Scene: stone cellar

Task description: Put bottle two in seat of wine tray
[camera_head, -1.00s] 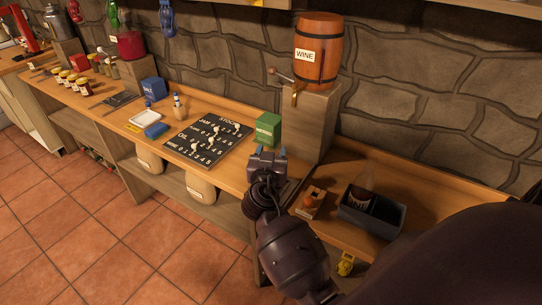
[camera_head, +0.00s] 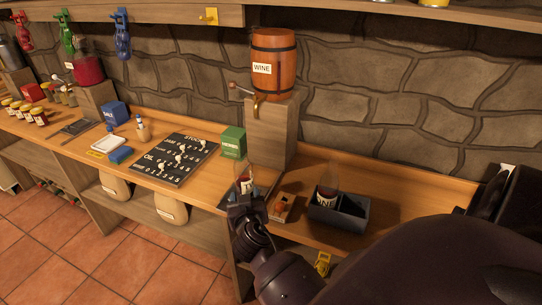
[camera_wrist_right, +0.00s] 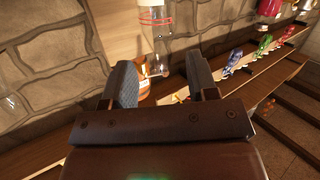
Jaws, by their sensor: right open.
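The wine tray (camera_head: 352,226) is a blue-grey box with two compartments on the counter. Another bottle (camera_head: 245,187), clear at the top with a label, stands on a dark pad below the wine barrel's tap. My right gripper (camera_head: 241,200) is open at this second bottle, partly hiding it. In the right wrist view, a clear bottle with red rings (camera_wrist_right: 157,42) shows in line with the gap between the open fingers (camera_wrist_right: 163,85). Contact cannot be told. My left gripper is not in view.
A wine barrel (camera_head: 273,65) sits on a stone-coloured pedestal (camera_head: 268,132) behind the gripper. A small wooden box (camera_head: 282,207) lies between gripper and tray. A green box (camera_head: 233,142) and black stock board (camera_head: 174,160) are to the left. The counter behind the tray is clear.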

